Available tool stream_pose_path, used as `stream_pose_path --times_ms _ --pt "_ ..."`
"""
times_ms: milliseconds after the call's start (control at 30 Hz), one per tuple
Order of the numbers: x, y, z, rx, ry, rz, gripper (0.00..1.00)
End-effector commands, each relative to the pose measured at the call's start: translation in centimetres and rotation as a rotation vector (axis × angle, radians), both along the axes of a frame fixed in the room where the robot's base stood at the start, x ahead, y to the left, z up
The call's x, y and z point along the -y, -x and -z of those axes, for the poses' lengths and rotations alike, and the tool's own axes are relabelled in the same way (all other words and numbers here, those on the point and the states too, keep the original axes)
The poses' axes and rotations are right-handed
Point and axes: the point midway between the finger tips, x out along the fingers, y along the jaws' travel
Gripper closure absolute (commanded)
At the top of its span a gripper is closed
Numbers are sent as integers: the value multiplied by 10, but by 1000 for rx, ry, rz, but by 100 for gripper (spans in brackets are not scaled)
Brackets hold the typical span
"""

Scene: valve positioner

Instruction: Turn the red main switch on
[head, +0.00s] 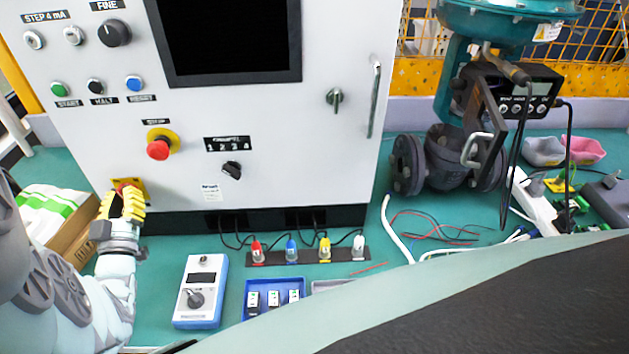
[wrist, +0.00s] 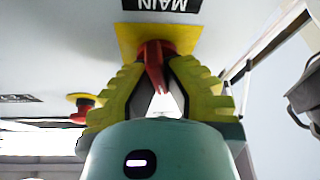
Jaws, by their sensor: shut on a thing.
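The red main switch (wrist: 155,60) sits on a yellow plate (wrist: 129,40) under a label reading MAIN, which appears upside down in the wrist view. In the head view its yellow plate (head: 139,187) is at the lower left of the white cabinet front, and the switch is mostly hidden by my gripper. My gripper (wrist: 158,68) has its yellow ribbed fingers shut on the red handle, one on each side. My gripper also shows in the head view (head: 124,192), reaching the cabinet from the left.
A red emergency button (head: 158,149) sticks out above the switch. A cardboard box (head: 75,235) stands left of my wrist. A blue-white handheld device (head: 201,292) and a blue tray (head: 248,306) lie on the green table. Coloured plugs (head: 257,251) stand before the cabinet.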

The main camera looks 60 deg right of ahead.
Motion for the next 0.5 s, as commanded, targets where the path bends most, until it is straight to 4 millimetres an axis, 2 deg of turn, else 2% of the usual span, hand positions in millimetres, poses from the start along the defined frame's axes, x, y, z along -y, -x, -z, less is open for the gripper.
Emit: stream_pose_path --times_ms 500 --pt "5 4 5 353 -271 8 100"
